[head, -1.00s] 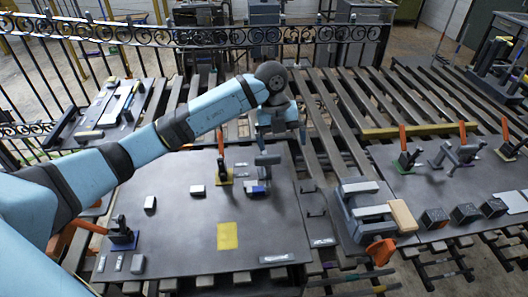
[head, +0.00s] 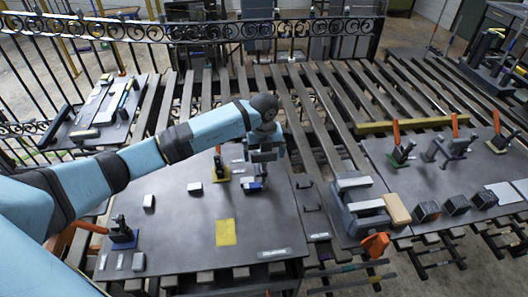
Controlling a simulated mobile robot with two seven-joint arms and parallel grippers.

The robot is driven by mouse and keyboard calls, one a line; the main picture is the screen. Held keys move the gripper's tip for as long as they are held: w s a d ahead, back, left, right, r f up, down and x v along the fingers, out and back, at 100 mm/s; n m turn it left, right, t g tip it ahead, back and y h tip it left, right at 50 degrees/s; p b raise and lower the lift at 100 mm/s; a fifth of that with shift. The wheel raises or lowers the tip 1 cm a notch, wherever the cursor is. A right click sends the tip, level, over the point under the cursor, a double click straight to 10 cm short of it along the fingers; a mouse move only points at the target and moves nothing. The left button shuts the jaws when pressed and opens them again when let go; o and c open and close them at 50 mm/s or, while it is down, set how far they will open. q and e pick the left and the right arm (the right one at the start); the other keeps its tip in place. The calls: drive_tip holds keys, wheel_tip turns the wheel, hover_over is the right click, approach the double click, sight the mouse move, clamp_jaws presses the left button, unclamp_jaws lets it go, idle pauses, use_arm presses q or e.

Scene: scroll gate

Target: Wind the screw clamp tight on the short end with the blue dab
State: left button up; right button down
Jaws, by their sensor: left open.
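The screw clamp (head: 254,172) stands on the left dark metal plate (head: 180,238), towards its back right. A small block with a blue dab (head: 252,186) and a whitish end sits low at the clamp. My left gripper (head: 263,159) is open and points down right over the top of the clamp. It hides much of the clamp's upper part, and I cannot tell whether the fingers touch it. My right gripper is not in view.
An orange-handled toggle clamp (head: 219,168) stands just left of the screw clamp. Another toggle clamp (head: 122,233) is at the plate's left. Small blocks (head: 195,188) and a yellow patch (head: 225,232) lie between. A grey vise-like fixture (head: 360,207) stands to the right.

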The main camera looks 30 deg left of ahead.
use_arm(q)
drive_tip(key=shift+f, duration=0.5)
drive_tip(key=c, duration=0.7)
drive_tip(key=shift+c, duration=0.2)
